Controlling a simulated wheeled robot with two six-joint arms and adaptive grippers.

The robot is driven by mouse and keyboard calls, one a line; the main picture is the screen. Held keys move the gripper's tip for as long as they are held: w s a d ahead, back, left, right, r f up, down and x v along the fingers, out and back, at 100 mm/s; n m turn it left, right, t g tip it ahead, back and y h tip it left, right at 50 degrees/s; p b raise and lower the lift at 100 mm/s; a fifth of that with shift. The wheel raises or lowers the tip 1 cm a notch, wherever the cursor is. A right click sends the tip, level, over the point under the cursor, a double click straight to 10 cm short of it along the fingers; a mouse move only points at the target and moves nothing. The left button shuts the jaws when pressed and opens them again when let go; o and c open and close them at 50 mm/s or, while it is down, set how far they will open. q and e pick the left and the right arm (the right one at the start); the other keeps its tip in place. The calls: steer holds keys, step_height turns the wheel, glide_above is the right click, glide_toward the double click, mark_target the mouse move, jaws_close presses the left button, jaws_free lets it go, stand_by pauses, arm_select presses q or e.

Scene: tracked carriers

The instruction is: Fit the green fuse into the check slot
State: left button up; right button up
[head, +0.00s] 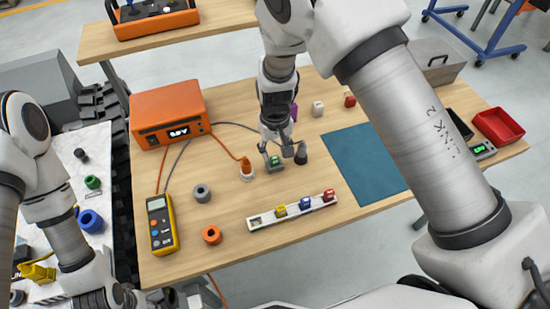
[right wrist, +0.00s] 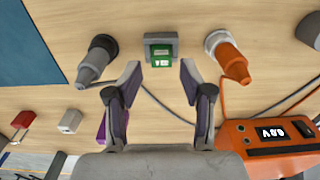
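The green fuse (right wrist: 162,61) sits in a small grey block (right wrist: 149,42), which I take for the check slot, between a black plug and an orange plug. The fuse also shows in the head view (head: 275,160). Whether it is fully seated I cannot tell. My right gripper (right wrist: 161,76) is open, one finger on either side below the fuse in the right wrist view, with clear gaps and nothing between the fingertips. In the head view it hangs just over the block. My left arm runs down the left edge of the head view; its gripper is not clearly shown.
A white strip (head: 263,222) holds yellow, blue and red fuses and has an empty place at its left end. An orange meter box (head: 170,110), a yellow multimeter (head: 161,225), grey and orange rings and a teal mat (head: 365,165) lie around. Cables run to the plugs.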

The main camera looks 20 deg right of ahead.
mark_target(275, 158)
step_height(275, 158, up, 9)
steer(key=shift+f+b, duration=0.2)
steer(key=shift+b, duration=0.25)
steer(key=shift+a, duration=0.1)
